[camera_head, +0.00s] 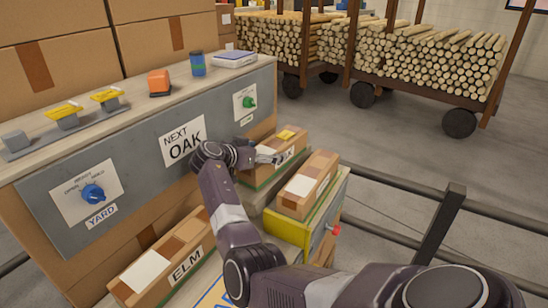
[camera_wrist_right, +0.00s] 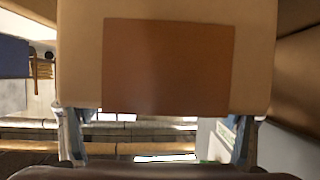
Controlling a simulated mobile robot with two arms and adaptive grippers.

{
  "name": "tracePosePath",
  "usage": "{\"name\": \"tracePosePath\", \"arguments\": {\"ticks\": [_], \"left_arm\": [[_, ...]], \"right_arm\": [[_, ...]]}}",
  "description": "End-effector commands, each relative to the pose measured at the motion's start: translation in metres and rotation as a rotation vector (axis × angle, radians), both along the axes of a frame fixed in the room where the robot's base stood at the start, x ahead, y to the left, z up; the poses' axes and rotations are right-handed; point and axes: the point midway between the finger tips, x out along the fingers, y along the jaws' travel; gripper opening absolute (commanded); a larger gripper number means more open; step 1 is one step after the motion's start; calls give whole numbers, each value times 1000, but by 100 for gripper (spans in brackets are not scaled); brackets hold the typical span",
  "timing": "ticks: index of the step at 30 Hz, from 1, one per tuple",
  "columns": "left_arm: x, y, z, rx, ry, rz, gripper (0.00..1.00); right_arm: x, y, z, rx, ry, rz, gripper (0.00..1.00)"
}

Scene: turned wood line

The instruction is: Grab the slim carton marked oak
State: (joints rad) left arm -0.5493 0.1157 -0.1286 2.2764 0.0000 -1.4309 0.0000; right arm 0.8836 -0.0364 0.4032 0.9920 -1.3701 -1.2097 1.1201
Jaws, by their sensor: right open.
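The slim brown carton (camera_head: 295,143) behind my right gripper lies at the back right of the bench in the head view. Its label is partly hidden, with a final K showing, and a yellow patch is on its top. My right gripper (camera_head: 266,157) is open at this carton's near side and covers part of it. In the right wrist view, a cardboard surface with a brown tape patch (camera_wrist_right: 168,65) fills the space ahead of the open fingers (camera_wrist_right: 160,125). I cannot tell whether the fingers touch it. My left gripper is not in view.
A carton marked ELM (camera_head: 160,262) lies at front left. Another slim carton (camera_head: 307,184) sits on a yellow-edged stand (camera_head: 290,230) to the right. A grey panel (camera_head: 125,165) with a NEXT OAK sign (camera_head: 184,147) rises behind. Log carts (camera_head: 420,60) and a dark rail post (camera_head: 440,235) stand right.

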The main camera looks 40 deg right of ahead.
Motion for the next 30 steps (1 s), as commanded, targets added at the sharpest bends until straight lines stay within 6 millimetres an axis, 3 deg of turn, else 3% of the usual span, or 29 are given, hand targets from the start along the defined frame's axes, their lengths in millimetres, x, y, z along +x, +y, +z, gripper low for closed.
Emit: {"name": "tracePosePath", "arguments": {"ticks": [6, 13, 30], "left_arm": [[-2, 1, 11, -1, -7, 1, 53], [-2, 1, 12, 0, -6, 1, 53], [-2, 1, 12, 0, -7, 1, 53]], "right_arm": [[4, -22, -9, 0, 1, -2, 84], [4, -22, -10, 0, 0, -1, 84], [5, -22, -8, -4, -2, 0, 26]]}}
